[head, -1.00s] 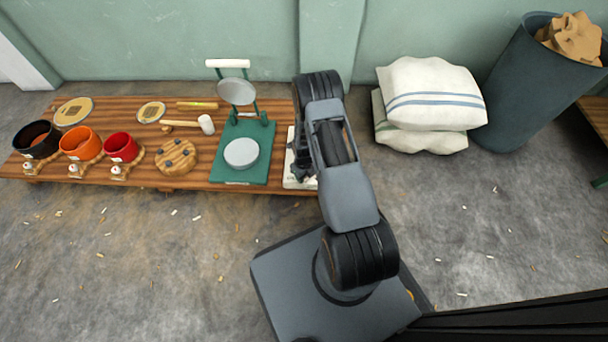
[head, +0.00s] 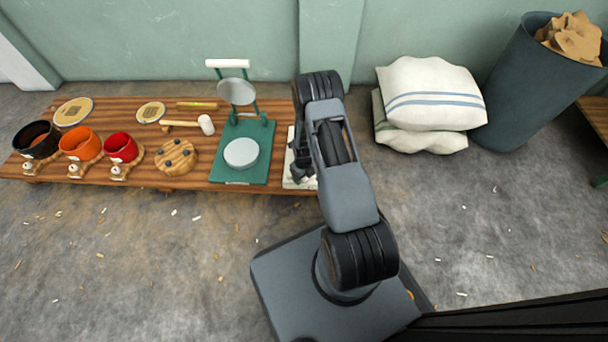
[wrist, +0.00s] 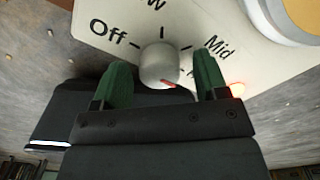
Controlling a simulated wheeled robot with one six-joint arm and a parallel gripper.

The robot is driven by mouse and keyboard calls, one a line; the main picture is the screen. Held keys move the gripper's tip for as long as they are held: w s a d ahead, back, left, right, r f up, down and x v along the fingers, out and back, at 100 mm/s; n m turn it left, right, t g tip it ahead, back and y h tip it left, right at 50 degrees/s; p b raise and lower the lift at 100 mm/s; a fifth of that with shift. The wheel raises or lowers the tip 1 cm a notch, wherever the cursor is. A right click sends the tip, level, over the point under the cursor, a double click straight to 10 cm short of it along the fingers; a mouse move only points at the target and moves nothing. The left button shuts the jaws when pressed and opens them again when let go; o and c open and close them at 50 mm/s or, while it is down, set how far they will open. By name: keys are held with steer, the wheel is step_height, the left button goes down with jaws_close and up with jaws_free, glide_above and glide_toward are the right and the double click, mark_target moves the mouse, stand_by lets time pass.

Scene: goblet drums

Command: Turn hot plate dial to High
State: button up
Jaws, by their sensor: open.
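The dial (wrist: 160,62) is a small grey knob on the cream hot plate (wrist: 105,22) in the wrist view. Its red mark points to the lower right. "Off", the end of another label and "Mid" show around it; a further label at the right is mostly hidden by a finger. A red light (wrist: 238,90) glows at the plate's edge. My gripper (wrist: 162,78) is open, with one green fingertip on each side of the dial; contact is unclear. In the head view my arm hides much of the hot plate (head: 289,183).
The hot plate stands at the right end of the slatted wooden table (head: 215,185). A green press (head: 240,175) stands just left of it. Farther left are a mallet (head: 206,125), a round wooden block (head: 176,157) and pots (head: 121,147). Sacks (head: 430,95) lie on the floor at right.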

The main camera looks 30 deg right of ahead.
step_height(320, 180, up, 14)
steer(key=p, duration=0.5)
steer(key=shift+p, duration=0.3)
steer(key=shift+f, duration=0.1)
